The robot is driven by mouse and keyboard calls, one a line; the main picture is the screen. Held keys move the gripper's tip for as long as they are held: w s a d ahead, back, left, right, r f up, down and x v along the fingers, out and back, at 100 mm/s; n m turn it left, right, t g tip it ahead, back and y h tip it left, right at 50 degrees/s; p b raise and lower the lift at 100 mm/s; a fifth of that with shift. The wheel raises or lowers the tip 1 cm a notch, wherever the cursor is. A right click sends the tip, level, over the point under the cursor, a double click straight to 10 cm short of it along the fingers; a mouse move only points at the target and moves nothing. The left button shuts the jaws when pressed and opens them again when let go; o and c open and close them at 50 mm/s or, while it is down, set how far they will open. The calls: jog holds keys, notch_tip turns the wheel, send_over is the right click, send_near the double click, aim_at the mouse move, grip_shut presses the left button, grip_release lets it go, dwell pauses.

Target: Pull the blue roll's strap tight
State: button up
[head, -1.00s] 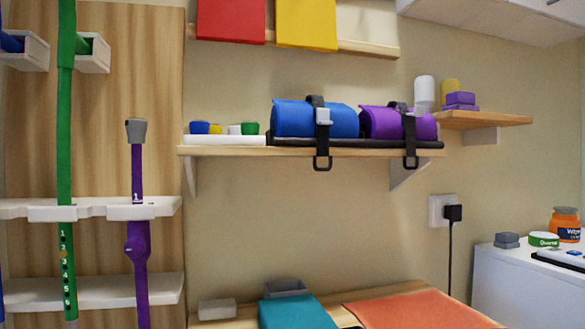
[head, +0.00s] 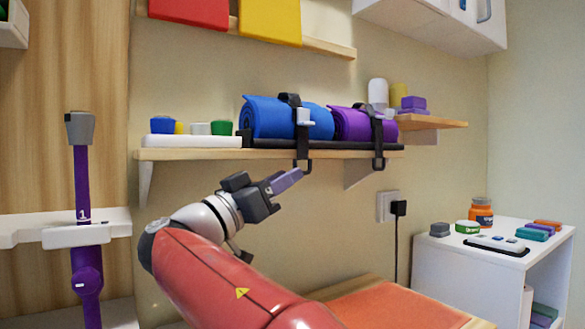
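The blue roll (head: 272,118) lies on the wall shelf (head: 200,154). A black strap (head: 303,140) with a light grey buckle (head: 303,117) goes over it near its right end. The strap's tail hangs past the shelf's front edge and ends in a black loop (head: 303,170). My gripper (head: 300,176) reaches up from below, its grey-violet fingers pointing right at the loop. The fingertips overlap the loop's lower left part in the picture. I cannot tell whether they touch it or how far apart the fingers are.
A purple roll (head: 350,123) with its own hanging black strap (head: 379,145) lies just right of the blue roll. Small coloured pots (head: 220,127) stand on the shelf's left part. An orange-topped bench (head: 395,305) is below, and a white cabinet (head: 435,270) stands right.

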aim_at(303, 156)
jog(key=shift+p+x, duration=0.3)
jog(key=shift+x, duration=1.6)
grip_shut()
